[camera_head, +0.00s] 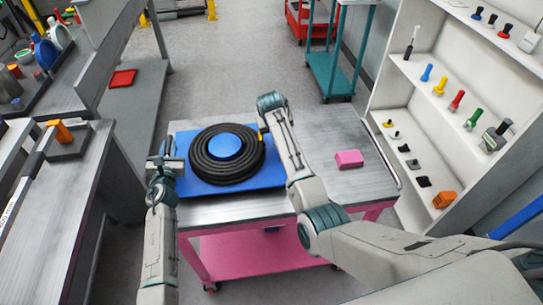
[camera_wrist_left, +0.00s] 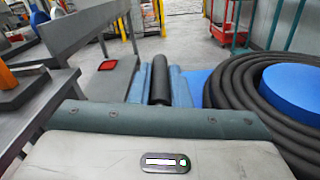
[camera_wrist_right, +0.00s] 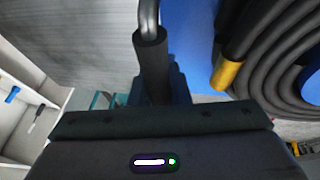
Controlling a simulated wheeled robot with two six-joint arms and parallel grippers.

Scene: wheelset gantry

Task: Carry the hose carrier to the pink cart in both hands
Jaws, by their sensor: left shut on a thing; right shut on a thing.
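The hose carrier is a blue tray (camera_head: 270,178) with a coiled black hose (camera_head: 204,170) around a blue hub (camera_head: 224,146). It is over the left part of the pink cart's grey top (camera_head: 330,186); I cannot tell if it touches. My left gripper (camera_head: 165,160) is shut on its left handle, whose black grip (camera_wrist_left: 160,80) sits between the fingers in the left wrist view. My right gripper (camera_wrist_right: 158,88) is shut on the other handle's black grip (camera_wrist_right: 151,62) in the right wrist view; my arm mostly hides that grasp in the head view.
A pink block (camera_head: 348,159) lies on the cart top, right of my right forearm. A grey workbench (camera_head: 60,215) stands at left. White shelves (camera_head: 420,150) with small parts stand at right. A teal cart (camera_head: 325,75) and red cart (camera_head: 300,22) stand behind.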

